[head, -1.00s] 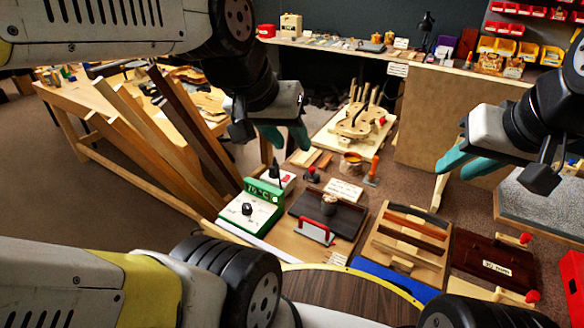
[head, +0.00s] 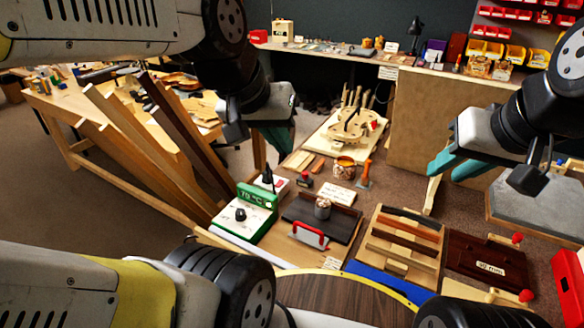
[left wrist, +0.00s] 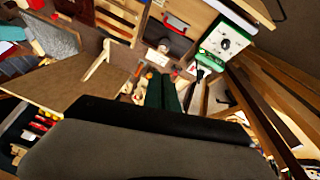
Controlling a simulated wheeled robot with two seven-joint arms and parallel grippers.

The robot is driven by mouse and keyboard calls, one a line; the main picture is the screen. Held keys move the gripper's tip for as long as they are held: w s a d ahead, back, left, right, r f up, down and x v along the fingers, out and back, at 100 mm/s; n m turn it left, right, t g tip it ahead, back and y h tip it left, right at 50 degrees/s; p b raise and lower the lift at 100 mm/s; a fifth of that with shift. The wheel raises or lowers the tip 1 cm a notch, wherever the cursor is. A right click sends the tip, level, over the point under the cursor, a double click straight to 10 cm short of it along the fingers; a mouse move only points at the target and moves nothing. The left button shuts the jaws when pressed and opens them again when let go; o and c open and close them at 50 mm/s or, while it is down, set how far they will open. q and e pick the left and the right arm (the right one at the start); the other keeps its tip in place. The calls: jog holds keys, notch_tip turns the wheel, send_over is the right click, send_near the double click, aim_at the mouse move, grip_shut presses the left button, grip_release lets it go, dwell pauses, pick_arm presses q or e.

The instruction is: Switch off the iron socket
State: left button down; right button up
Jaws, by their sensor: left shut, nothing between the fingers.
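A white box with an upright black lever (head: 268,180), which looks like the iron socket switch, stands just behind a green box (head: 248,208) with a display and a dark knob. In the left wrist view the green box shows at upper right (left wrist: 226,42). My left gripper (head: 279,150) is shut and empty, fingers pointing down, above and behind the lever and apart from it. Its green fingers show together in the left wrist view (left wrist: 165,92). Any label on the white box is unreadable.
Long wooden boards (head: 150,145) lean left of the boxes. A dark tray (head: 335,215) with a small jar and a red-handled tool lies right of the green box.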

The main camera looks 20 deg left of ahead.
pick_arm(q)
jog(key=w+a+n+g, duration=0.15)
jog(key=w+n, duration=0.25)
jog(key=w, duration=0.5)
jog(key=n+g+y, duration=0.2)
jog(key=n+g, duration=0.1)
jog(key=n, duration=0.8)
send_over(281, 182)
jog(key=s, duration=0.2)
notch_tip(281, 182, down, 21)
jog(key=shift+w+a+r, duration=0.15)
jog(key=shift+a+r, duration=0.05)
jog(key=shift+a, duration=0.05)
jog(key=shift+f, duration=0.1)
jog(key=f, duration=0.4)
jog(key=w+f, duration=0.1)
jog(key=f, duration=0.7)
jog(key=shift+w+d+f, duration=0.2)
jog(key=shift+f, duration=0.1)
jog(key=shift+w+f, duration=0.1)
jog(key=shift+f, duration=0.4)
